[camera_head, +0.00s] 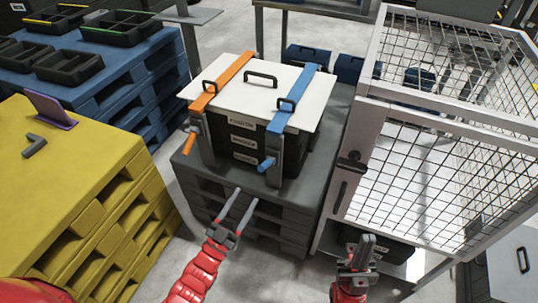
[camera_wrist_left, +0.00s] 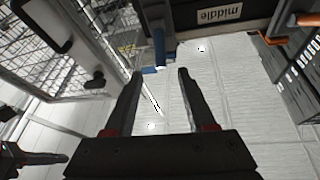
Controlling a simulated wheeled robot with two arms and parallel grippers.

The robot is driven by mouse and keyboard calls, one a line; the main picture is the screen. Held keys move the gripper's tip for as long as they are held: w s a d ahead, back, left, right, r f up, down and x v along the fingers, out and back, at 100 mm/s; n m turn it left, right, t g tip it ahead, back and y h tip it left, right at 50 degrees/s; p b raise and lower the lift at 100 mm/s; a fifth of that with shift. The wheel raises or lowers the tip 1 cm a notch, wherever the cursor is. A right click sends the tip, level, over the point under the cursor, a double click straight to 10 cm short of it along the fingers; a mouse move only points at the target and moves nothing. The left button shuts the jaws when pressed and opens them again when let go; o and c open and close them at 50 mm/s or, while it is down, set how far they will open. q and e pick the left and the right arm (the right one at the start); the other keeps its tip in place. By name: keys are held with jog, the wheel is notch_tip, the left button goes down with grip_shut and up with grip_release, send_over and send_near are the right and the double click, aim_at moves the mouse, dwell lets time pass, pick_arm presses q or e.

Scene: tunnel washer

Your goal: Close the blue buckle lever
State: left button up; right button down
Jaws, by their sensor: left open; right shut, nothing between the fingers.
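The blue strap (camera_head: 297,92) runs over the white lid of a black box and down its front. The blue buckle lever (camera_head: 266,164) sticks out from the lower front of the box, beside a grey buckle bracket (camera_head: 274,165). My left gripper (camera_head: 246,196) is open and empty, below and in front of the lever, apart from it. In the left wrist view the lever's blue end (camera_wrist_left: 152,70) shows beyond my left fingertips (camera_wrist_left: 160,74), nearer the left finger. My right gripper (camera_head: 366,238) is shut and empty at the lower right, away from the box.
An orange strap (camera_head: 222,80) with an orange lever (camera_head: 189,143) is at the box's left. The box stands on a dark grey pallet stack (camera_head: 215,178). A wire-mesh cage (camera_head: 420,180) stands close on the right. A yellow pallet stack (camera_head: 85,200) is at the left.

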aim_at(266, 162)
pick_arm(q)
jog(key=b+x, duration=0.2)
jog(key=x, duration=1.2)
jog(key=shift+w+d+r, duration=0.1)
jog(key=shift+w, duration=0.15)
grip_shut()
dwell(0.6)
